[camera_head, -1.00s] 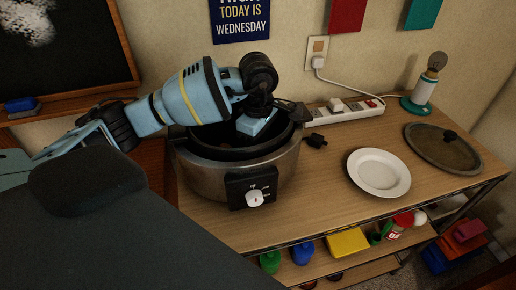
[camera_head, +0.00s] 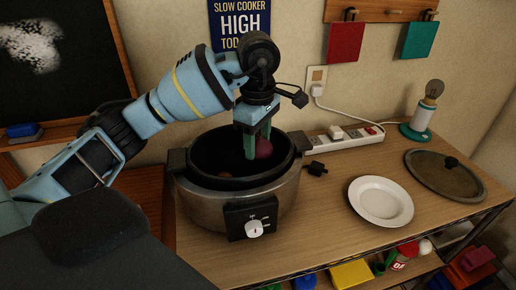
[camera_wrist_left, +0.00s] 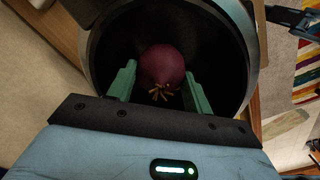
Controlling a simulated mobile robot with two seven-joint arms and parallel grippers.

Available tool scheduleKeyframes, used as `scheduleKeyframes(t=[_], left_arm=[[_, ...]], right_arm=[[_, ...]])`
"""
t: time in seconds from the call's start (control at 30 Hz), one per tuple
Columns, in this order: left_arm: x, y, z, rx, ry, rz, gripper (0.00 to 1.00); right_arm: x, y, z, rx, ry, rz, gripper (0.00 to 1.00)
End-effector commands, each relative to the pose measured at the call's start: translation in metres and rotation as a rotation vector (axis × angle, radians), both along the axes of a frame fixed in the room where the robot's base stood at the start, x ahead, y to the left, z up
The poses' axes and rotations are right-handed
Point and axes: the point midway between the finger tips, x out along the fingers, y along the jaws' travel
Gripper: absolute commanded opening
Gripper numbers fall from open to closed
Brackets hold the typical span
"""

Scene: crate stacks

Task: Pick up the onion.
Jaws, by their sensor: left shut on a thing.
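The onion (camera_head: 264,149) is round and purple-red, and it shows in the head view at the mouth of the slow cooker. In the left wrist view the onion (camera_wrist_left: 162,66) sits between the two green fingers, its rootlets toward me. My left gripper (camera_head: 258,143) points down and is shut on the onion, holding it near the pot's rim level. The fingers also show in the left wrist view (camera_wrist_left: 160,88). The slow cooker (camera_head: 200,199) has a metal body and a dark inner pot.
A white plate (camera_head: 381,201) and a dark lid (camera_head: 444,173) lie to the right. A power strip (camera_head: 345,139) and a lamp (camera_head: 425,116) stand behind.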

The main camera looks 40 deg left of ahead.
Motion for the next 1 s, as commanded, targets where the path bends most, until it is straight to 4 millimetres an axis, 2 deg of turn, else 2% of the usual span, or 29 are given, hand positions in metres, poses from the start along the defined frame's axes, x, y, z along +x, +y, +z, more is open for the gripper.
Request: scheduleKeyframes(t=[0.17,0.37,0.57,0.9,1.0], left_arm=[[0.0,0.0,0.003,0.0,-0.003,0.0,0.25],[-0.001,0.0,0.019,0.0,-0.024,0.0,0.25],[-0.004,0.0,0.052,0.0,-0.069,0.0,0.25],[-0.016,0.0,0.12,0.0,-0.169,0.0,0.25],[-0.019,0.0,0.133,0.001,-0.19,0.001,0.25]], right_arm=[[0.001,0.0,0.001,0.001,-0.003,0.0,0.57],[0.009,0.0,0.011,0.001,-0.023,0.0,0.57],[0.024,0.0,0.031,0.001,-0.068,-0.001,0.57],[0.057,0.001,0.072,0.004,-0.17,-0.003,0.57],[0.064,0.001,0.081,0.004,-0.193,-0.004,0.57]])
